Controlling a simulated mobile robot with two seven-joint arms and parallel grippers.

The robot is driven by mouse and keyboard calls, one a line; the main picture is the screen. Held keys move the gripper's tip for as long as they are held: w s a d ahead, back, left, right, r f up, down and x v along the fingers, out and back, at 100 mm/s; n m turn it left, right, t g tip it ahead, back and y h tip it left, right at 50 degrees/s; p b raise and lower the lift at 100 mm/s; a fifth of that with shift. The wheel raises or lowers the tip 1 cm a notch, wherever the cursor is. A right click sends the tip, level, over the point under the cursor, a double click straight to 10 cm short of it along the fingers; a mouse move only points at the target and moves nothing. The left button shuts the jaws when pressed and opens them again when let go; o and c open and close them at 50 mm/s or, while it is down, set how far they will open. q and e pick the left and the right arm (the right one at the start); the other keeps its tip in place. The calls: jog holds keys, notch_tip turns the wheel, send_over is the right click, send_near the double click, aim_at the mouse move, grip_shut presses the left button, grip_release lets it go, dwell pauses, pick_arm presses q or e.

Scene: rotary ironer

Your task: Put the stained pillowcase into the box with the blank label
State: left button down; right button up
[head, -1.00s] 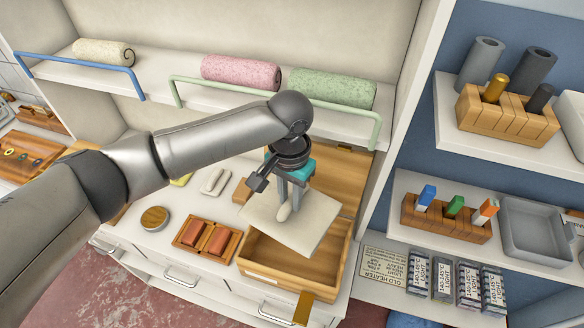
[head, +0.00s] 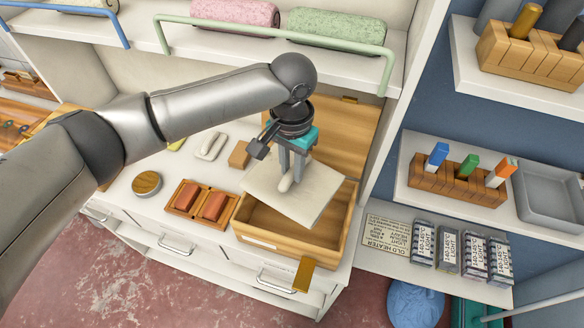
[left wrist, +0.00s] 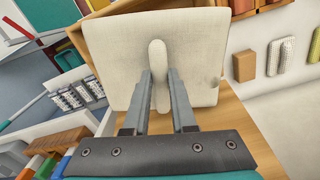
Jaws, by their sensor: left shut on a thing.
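My left gripper (head: 289,183) is shut on the pillowcase (head: 310,198), a flat cream square pinched up into a ridge at its middle. The pillowcase also shows in the left wrist view (left wrist: 110,70), with a small faint mark near one corner. It is held over the open wooden box (head: 275,237), covering part of the opening. A white label (head: 259,242) on the box front looks blank. I cannot tell whether the pillowcase touches the rim. The box's lid (head: 345,130) stands open behind it. My right gripper is not in view.
A wooden tray with red blocks (head: 198,204) and a round wooden disc (head: 146,184) lie left of the box. Rolled towels (head: 336,27) lie on the rail shelf above. A shelf with coloured markers (head: 458,178) stands at right.

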aim_at(292, 172)
pick_arm(q)
jog(key=shift+f, duration=0.3)
jog(key=c, duration=0.7)
grip_release()
jog(key=shift+o, duration=0.2)
jog(key=shift+r, duration=0.1)
notch_tip(292, 172, up, 15)
